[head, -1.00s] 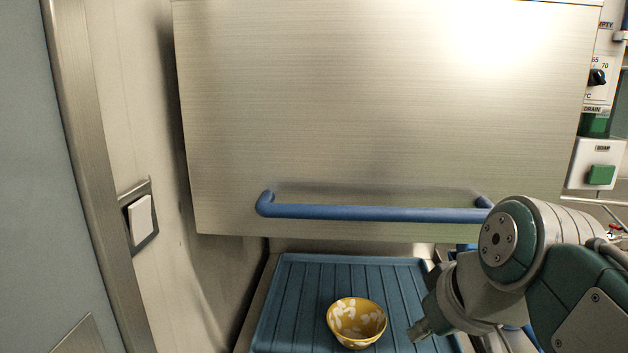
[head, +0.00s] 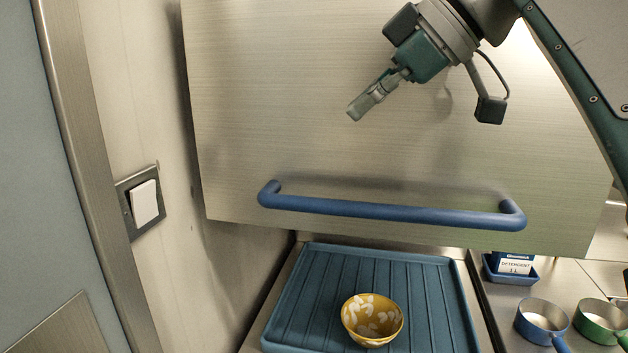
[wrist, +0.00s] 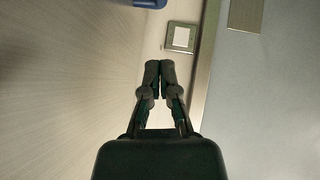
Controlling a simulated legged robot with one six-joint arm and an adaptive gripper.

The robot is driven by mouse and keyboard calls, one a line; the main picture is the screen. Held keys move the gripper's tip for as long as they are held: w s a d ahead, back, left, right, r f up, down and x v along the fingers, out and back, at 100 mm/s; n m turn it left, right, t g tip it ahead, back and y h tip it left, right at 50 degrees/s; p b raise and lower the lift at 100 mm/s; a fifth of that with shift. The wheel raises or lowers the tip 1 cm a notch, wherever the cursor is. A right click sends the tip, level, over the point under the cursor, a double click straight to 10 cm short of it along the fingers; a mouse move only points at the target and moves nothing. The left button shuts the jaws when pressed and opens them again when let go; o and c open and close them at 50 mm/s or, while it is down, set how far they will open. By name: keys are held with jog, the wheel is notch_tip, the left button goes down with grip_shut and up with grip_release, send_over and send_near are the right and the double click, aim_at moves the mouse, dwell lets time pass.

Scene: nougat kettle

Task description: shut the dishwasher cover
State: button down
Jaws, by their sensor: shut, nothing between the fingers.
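The dishwasher cover (head: 300,110) is a large brushed-metal panel, raised above the tray, with a gap below its lower edge. Its blue bar handle (head: 390,212) runs across the lower part. My gripper (head: 354,114) is in front of the cover, above the handle and apart from it, pointing down and left. Its fingers are shut with nothing between them. In the wrist view the closed fingertips (wrist: 160,64) show in the middle, with the cover (wrist: 70,90) at the left and a bit of blue handle (wrist: 150,3) at the top edge.
Under the cover a blue ribbed tray (head: 300,300) holds a yellow patterned bowl (head: 372,320). At the right are a blue detergent holder (head: 512,268), a blue pan (head: 541,322) and a green pan (head: 600,322). A wall switch (head: 144,203) is at the left.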

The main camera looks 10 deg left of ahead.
send_over(303, 199)
jog(key=s+d, duration=0.2)
notch_tip(303, 199, down, 4)
jog(key=f, duration=0.2)
jog(key=w+a+f, duration=0.1)
jog(key=f, duration=0.1)
jog(key=w+a+f, duration=0.1)
jog(key=f, duration=0.1)
jog(key=shift+a+f, duration=0.2)
jog(key=shift+f, duration=0.15)
jog(key=shift+d, duration=0.2)
